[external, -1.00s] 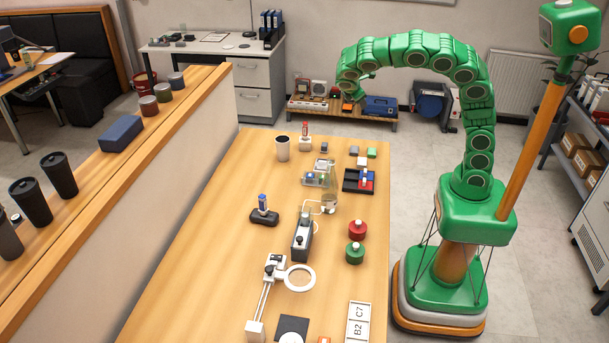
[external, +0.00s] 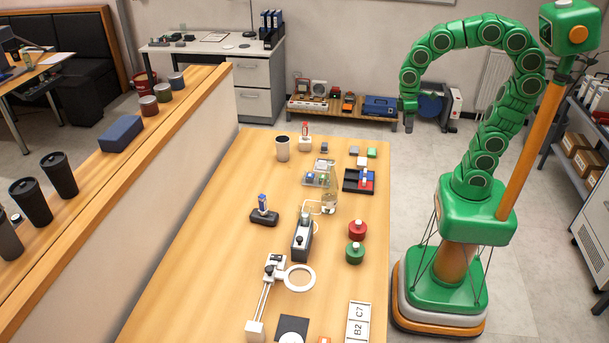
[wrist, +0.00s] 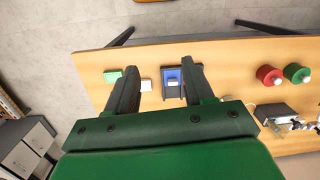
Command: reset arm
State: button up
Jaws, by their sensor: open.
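My green arm arches up from its base at the right of the table in the external view. My gripper (external: 408,122) hangs at the arm's end, pointing down, off the table's right far side. In the wrist view my gripper (wrist: 157,75) shows two dark fingers spread apart with nothing between them touching. Beyond the fingers lie a green block (wrist: 112,76), a white block (wrist: 146,85) and a blue-and-dark tray (wrist: 173,77), all on the table below. The tray also shows in the external view (external: 351,187), with a red part in it.
The wooden table (external: 220,250) holds a glass bottle (external: 329,200), a red container (external: 357,230), a green container (external: 355,253) and a magnifier (external: 299,278). A low shelf (external: 340,117) stands behind my gripper.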

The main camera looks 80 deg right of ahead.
jog(key=s+a+f+m, duration=0.1)
jog(key=s+a+f, duration=0.1)
jog(key=s, duration=1)
jog(key=shift+s+a+f+g, duration=0.2)
jog(key=shift+s+f+g, duration=0.1)
jog(key=shift+f, duration=0.15)
